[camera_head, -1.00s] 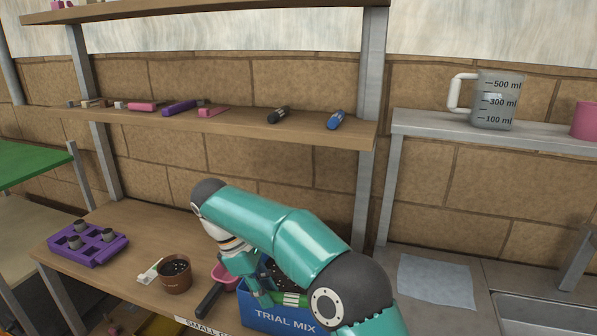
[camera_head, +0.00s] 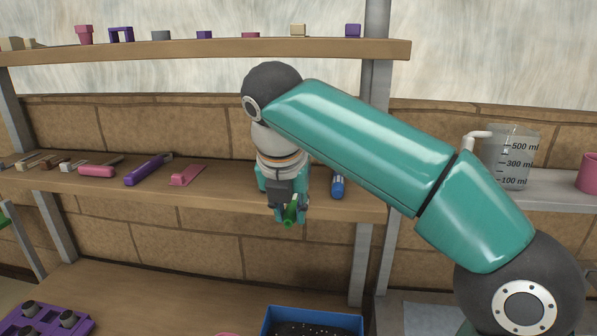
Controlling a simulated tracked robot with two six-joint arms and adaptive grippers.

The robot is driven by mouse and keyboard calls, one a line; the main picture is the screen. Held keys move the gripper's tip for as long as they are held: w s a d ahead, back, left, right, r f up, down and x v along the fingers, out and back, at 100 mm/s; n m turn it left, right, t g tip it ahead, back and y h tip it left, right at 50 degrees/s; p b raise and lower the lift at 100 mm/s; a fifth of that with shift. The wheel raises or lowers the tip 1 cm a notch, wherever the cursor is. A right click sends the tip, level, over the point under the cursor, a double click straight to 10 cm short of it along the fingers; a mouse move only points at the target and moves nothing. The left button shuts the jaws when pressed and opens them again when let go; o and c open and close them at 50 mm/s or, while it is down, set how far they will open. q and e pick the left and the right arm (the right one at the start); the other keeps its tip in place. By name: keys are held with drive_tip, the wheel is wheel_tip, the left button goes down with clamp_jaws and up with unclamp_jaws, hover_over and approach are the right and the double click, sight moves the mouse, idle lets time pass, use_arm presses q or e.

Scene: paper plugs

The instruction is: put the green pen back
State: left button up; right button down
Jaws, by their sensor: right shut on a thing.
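The green pen (camera_head: 290,213) is in my right gripper (camera_head: 289,208), which is shut on it. The pen points toward the camera, so most of its length is hidden. The gripper is in front of the middle wooden shelf (camera_head: 225,196), by its front edge. I cannot tell whether the pen touches the shelf. A blue pen (camera_head: 338,187) lies on that shelf just right of the gripper. The black pen seen earlier between the pink block and the blue pen is hidden behind my gripper. My left gripper is not in view.
On the middle shelf lie a pink block tool (camera_head: 187,175), a purple-handled tool (camera_head: 146,170) and a pink-handled tool (camera_head: 97,171). Below are the blue trial mix box (camera_head: 312,311) and a purple tray (camera_head: 45,322). A measuring jug (camera_head: 510,160) stands at right.

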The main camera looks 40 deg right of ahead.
drive_tip(key=w+d, duration=0.1)
drive_tip(key=d, duration=0.1)
drive_tip(key=w+d+p, duration=0.1)
drive_tip(key=w+d, duration=0.1)
drive_tip(key=w+d+p, duration=0.1)
drive_tip(key=d, duration=0.1)
drive_tip(key=shift+w+d, duration=0.1)
drive_tip(key=shift+w, duration=0.3)
drive_tip(key=shift+w+d, duration=0.25)
drive_tip(key=shift+d, duration=0.15)
drive_tip(key=w+d+p, duration=0.2)
drive_tip(key=w+d, duration=0.1)
drive_tip(key=shift+d+f, duration=0.15)
drive_tip(key=shift+d, duration=0.05)
drive_tip(key=shift+s+f, duration=0.1)
drive_tip(key=shift+f, duration=0.1)
drive_tip(key=shift+s+a, duration=0.1)
drive_tip(key=shift+a, duration=0.05)
drive_tip(key=c, duration=1)
unclamp_jaws()
drive_tip(key=shift+o, duration=0.2)
